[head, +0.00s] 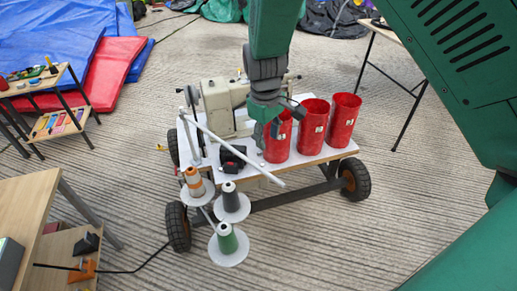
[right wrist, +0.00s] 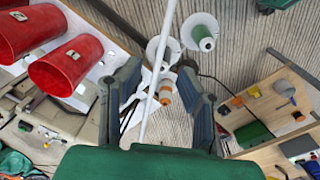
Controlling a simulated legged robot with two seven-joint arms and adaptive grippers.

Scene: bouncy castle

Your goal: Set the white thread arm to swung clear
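The white thread arm (head: 235,153) is a long thin rod on the sewing cart. In the head view it slants from beside the sewing machine (head: 222,100) down to the right, across the cart's front edge above the thread cones. My right gripper (head: 276,122) hangs over the cart, beside the machine and close to the red cups, up and right of the rod. In the right wrist view the gripper (right wrist: 162,78) is open. The rod (right wrist: 158,72) runs through the gap between its fingers in the picture, with no visible grip on it. My left gripper is not in view.
Three red cups (head: 343,120) stand on the cart's right side, close to my gripper. Thread cones on white discs (head: 229,245) stand at the cart's front. A wooden table (head: 30,205) is at lower left. Open floor (head: 350,230) lies right of the cart.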

